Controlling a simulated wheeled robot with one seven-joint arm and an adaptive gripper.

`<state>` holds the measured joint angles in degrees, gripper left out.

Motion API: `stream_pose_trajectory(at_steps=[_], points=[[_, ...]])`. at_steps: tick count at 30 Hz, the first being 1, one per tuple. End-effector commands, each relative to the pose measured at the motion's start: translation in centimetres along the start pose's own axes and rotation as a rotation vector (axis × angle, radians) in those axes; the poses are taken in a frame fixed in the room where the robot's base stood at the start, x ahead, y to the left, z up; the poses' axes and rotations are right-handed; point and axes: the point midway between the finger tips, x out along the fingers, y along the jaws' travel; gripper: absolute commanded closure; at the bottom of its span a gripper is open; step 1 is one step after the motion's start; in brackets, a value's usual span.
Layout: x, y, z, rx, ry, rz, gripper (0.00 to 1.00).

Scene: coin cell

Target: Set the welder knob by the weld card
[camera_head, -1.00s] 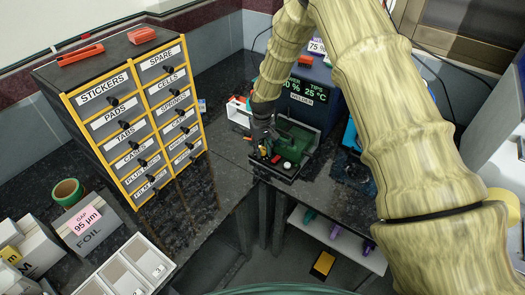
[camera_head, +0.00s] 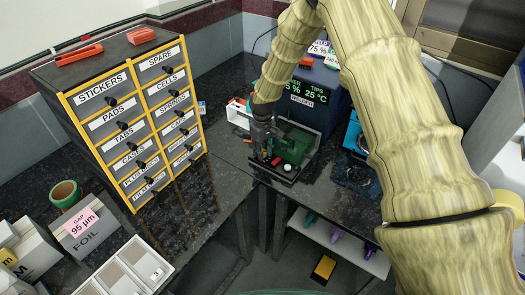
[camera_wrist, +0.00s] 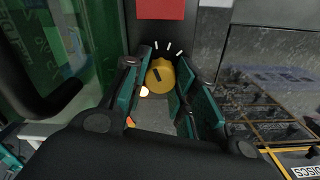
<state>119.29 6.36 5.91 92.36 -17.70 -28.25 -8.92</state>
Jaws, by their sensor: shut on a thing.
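The welder (camera_head: 322,115) is a dark blue box at the back of the bench. Its green display (camera_head: 305,90) shows "25 °C" for the tips. My arm partly hides the power reading, which seems to end in 5 %. A weld card (camera_head: 318,47) on top reads "75 %". In the wrist view the yellow knob (camera_wrist: 160,76) with a dark pointer mark sits below white scale ticks. My gripper (camera_wrist: 164,88) has its green-padded fingers on either side of the knob, shut on it. In the head view my gripper (camera_head: 262,148) is low in front of the welder.
A green device (camera_head: 297,143) on a dark base stands right beside my gripper. A labelled drawer cabinet (camera_head: 125,115) stands to the left, and a foil box (camera_head: 85,232) and white trays (camera_head: 125,275) lie at the front left. The bench between is mostly clear.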

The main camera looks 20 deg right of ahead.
Motion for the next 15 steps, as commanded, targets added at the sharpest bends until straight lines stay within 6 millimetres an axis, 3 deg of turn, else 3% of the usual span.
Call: stream_pose_trajectory(at_steps=[2,3,4,15], points=[[-0.16,0.08,-0.18,0.001,0.004,0.001,0.96],[-0.17,0.08,-0.18,0.001,0.004,0.001,0.69],[-0.17,0.08,-0.18,0.001,0.004,0.001,0.63],[-0.23,0.05,-0.08,0.001,0.002,0.001,0.62]])
